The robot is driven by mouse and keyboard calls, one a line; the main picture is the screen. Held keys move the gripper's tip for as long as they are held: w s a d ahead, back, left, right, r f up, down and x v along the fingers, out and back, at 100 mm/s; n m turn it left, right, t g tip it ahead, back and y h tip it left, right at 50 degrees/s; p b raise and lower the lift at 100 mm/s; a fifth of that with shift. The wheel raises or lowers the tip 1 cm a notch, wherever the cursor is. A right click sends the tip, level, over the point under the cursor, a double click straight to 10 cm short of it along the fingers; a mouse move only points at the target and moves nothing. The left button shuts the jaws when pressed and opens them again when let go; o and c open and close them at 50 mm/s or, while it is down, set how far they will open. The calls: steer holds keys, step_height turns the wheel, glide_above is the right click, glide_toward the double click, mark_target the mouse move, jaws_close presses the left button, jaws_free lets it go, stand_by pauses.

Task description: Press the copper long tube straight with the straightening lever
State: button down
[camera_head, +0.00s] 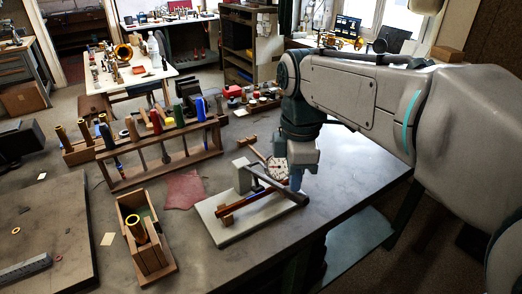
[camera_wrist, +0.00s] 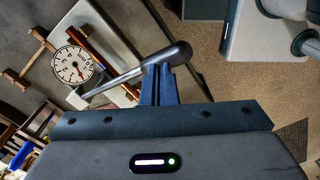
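The straightening lever is a dark bar (camera_head: 277,186) on a pale base plate (camera_head: 222,236), sloping down to the front right. In the wrist view the lever (camera_wrist: 128,78) crosses the picture and ends in a thick rounded end. A reddish-brown rod, seemingly the copper long tube (camera_head: 243,204), lies across the fixture under the lever. It also shows in the wrist view (camera_wrist: 91,50), partly hidden by the lever. My gripper (camera_head: 296,184) points down at the lever's outer end. Its blue fingers (camera_wrist: 160,80) are close together with their tips at the bar; firm contact cannot be told.
A white dial gauge (camera_head: 278,168) stands beside the fixture. A wooden rack (camera_head: 165,163) of tools and a wooden box (camera_head: 147,245) with a brass tube stand to the left. A red cloth (camera_head: 185,189) lies between.

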steer(key=w+a+r+p, duration=0.1)
steer(key=w+r+p, duration=0.1)
steer(key=r+p, duration=0.5)
steer(key=w+a+r+p, duration=0.1)
steer(key=r+p, duration=0.7)
steer(key=r, duration=0.2)
steer(key=shift+w+a+r+p, duration=0.2)
steer(key=shift+w+r+p, duration=0.05)
steer(key=shift+w+p, duration=0.1)
stand_by(2.2)
